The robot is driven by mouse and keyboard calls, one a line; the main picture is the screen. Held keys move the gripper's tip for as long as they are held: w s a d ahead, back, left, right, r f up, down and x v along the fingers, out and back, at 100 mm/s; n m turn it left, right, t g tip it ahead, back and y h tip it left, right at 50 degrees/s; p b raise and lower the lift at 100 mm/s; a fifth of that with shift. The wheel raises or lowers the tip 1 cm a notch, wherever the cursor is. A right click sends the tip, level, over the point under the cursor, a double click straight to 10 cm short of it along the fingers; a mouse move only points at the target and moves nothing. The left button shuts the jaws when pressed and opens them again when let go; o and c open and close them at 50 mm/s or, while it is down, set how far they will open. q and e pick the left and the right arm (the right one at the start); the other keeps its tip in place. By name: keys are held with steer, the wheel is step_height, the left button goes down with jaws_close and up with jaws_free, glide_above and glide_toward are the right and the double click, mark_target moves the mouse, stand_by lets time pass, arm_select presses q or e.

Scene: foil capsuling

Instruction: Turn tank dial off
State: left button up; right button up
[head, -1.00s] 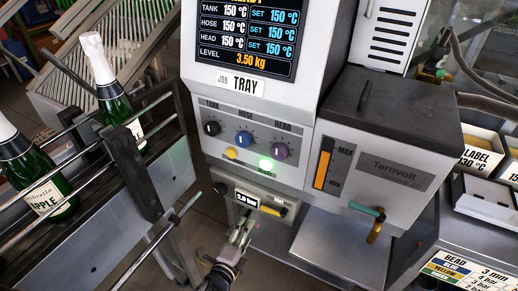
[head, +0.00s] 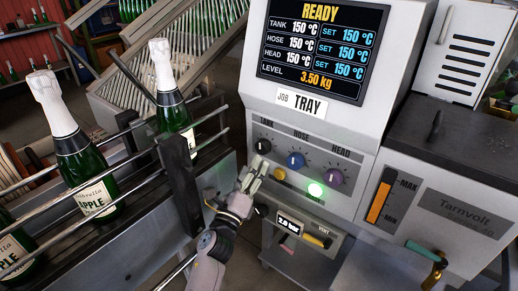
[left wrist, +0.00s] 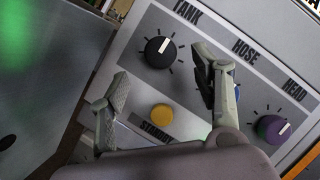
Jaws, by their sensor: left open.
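The tank dial (head: 263,146) is a black knob with a white pointer line, leftmost of three dials on the machine's front panel. In the left wrist view the tank dial (left wrist: 159,52) shows whole, its pointer angled up and to the right. My left gripper (head: 252,172) is just below the tank dial in the head view. In the left wrist view its fingers (left wrist: 160,90) are spread apart and empty, the dial beyond and between them. The right finger covers most of the blue hose dial (head: 295,160). My right gripper is not in view.
The purple head dial (head: 335,177), yellow standby button (head: 279,174) and lit green button (head: 315,189) share the panel. The screen (head: 320,45) reads READY and TANK 150 °C. Bottles (head: 85,165) stand behind rails on the left.

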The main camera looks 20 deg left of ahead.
mark_target(260, 149)
arm_select(q)
steer(key=x, duration=0.6)
steer(key=shift+w, duration=0.4)
arm_select(e)
steer(key=shift+w+a+r, duration=0.25)
steer(key=shift+a+r, duration=0.1)
steer(key=shift+a, duration=0.2)
arm_select(q)
steer(key=shift+c, duration=0.6)
arm_select(e)
steer(key=shift+d, duration=0.15)
arm_select(q)
steer(key=shift+c, duration=0.6)
steer(key=c, duration=0.9)
arm_select(e)
steer(key=shift+d, duration=0.15)
arm_select(q)
steer(key=shift+p, duration=0.3)
arm_select(e)
steer(key=shift+r, duration=0.1)
